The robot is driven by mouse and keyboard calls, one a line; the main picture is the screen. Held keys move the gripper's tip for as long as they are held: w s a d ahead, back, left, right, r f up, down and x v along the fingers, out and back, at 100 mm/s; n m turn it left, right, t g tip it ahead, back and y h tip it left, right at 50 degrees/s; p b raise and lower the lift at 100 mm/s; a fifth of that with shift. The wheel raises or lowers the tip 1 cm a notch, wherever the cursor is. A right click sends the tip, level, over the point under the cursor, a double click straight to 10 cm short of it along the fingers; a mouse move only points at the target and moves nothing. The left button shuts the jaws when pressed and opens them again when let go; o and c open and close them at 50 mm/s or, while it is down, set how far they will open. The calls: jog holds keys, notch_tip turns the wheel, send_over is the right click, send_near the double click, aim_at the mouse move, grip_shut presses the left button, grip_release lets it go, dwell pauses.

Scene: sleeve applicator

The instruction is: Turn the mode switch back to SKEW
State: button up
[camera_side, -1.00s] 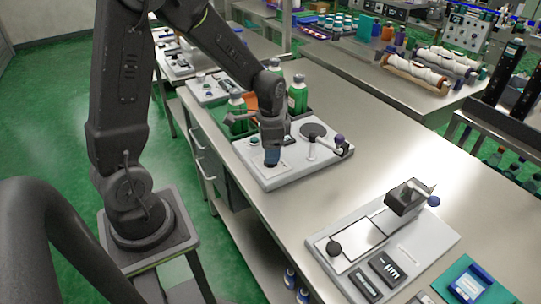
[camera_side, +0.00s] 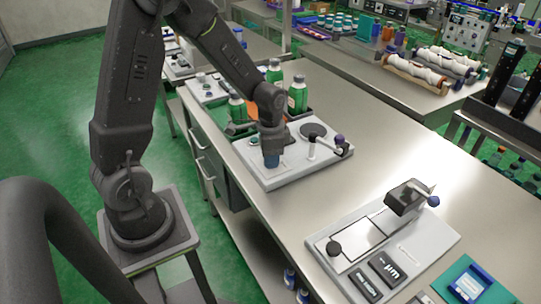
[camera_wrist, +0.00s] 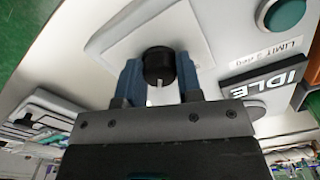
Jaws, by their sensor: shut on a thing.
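The mode switch is a round black knob (camera_wrist: 159,64) with a white pointer line, on a pale plate of the grey-white applicator base (camera_side: 318,169). My gripper (camera_wrist: 160,74) has its two blue fingers on either side of the knob, shut on it. In the wrist view the pointer line points down toward my gripper body. In the side view my gripper (camera_side: 271,161) reaches down onto the left part of the base and hides the knob. No SKEW lettering is readable.
A green button (camera_wrist: 285,15), a "LIMIT 3 deg" label and a black IDLE sign (camera_wrist: 270,78) are beside the knob. Green-filled bottles (camera_side: 297,97) stand behind the base. A round dark disc (camera_side: 312,130) and a small arm are to its right. Bench between the two devices is clear.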

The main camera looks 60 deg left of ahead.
jog(key=shift+c, duration=0.7)
jog(key=shift+n, duration=0.3)
jog(key=n, duration=0.9)
jog(key=shift+n, duration=2.3)
jog(key=o, duration=0.9)
